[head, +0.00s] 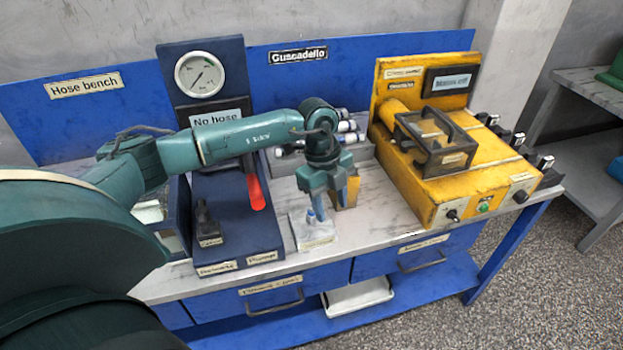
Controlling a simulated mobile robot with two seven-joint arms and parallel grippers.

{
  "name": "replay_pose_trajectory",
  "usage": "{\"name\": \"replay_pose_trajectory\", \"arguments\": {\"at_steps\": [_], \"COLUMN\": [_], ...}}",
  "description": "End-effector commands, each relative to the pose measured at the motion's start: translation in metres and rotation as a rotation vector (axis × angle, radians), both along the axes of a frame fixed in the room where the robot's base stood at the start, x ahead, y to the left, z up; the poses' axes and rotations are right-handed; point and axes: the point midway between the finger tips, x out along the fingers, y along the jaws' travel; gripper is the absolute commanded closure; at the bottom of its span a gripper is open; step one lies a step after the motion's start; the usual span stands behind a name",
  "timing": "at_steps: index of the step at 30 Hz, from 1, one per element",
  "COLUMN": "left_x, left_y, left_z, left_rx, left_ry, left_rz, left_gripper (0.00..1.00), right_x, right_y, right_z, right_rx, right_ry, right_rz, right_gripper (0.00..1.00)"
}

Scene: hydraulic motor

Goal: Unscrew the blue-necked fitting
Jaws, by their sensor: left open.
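A fitting with a blue neck (317,206) stands upright on a pale square block (313,236) at the front of the bench, near the middle. My left gripper (326,198) points down over the fitting. Its jaws are open, and the fitting's top is partly hidden between or behind them. I cannot tell whether the fingers touch it. My right gripper is not in view.
A dark blue gauge stand with a red lever (255,192) is left of the block. A yellow machine (430,190) with a dark guard frame stands on the right. Several blue-and-white fittings (347,127) lie in a grey rack behind my gripper. Little bench surface is clear.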

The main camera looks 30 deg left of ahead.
Motion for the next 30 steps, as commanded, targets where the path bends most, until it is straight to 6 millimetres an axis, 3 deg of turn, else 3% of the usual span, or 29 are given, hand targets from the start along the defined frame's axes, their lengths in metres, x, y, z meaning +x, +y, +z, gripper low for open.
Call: {"name": "replay_pose_trajectory", "arguments": {"at_steps": [1, 3, 7, 30], "left_x": [0.006, 0.01, 0.013, 0.013], "left_y": [0.02, 0.039, 0.056, 0.055], "left_z": [0.009, 0.016, 0.02, -0.059], "left_rx": [0.072, 0.142, 0.203, 0.203], "left_ry": [-0.004, -0.006, -0.006, -0.006], "left_rz": [0.045, 0.095, 0.141, 0.142], "left_gripper": [0.54, 0.54, 0.54, 0.54], "right_x": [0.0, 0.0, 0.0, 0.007], "right_y": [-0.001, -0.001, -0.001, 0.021], "right_z": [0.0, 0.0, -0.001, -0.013], "right_rx": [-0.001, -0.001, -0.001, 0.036], "right_ry": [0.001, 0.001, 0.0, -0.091], "right_rz": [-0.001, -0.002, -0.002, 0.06], "right_gripper": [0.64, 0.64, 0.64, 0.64]}}
